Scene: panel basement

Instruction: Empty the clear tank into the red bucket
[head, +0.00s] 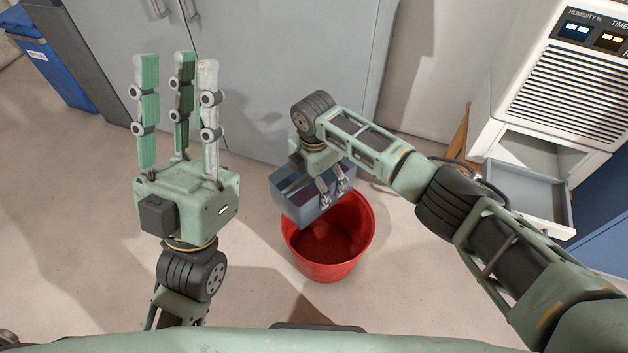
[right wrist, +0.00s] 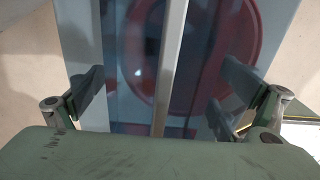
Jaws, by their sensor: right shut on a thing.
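The clear tank (head: 300,203) is a bluish see-through box held over the left rim of the red bucket (head: 358,258), tilted in the head view. My right gripper (head: 334,196) is shut on the tank's wall from above. In the right wrist view the tank (right wrist: 200,45) fills the middle, and the bucket's red ring (right wrist: 130,70) shows through it. The bucket stands upright on the floor, and its visible inside is plain red. I cannot tell whether liquid is in the tank or bucket. My left gripper (head: 180,75) is raised, its fingers upright, apart and empty.
A white dehumidifier-like unit (head: 575,95) with a grille and an open drawer (head: 530,190) stands at the right. Grey cabinet doors (head: 270,60) are behind the bucket. A blue bin (head: 52,62) is at the far left. The floor left of the bucket is clear.

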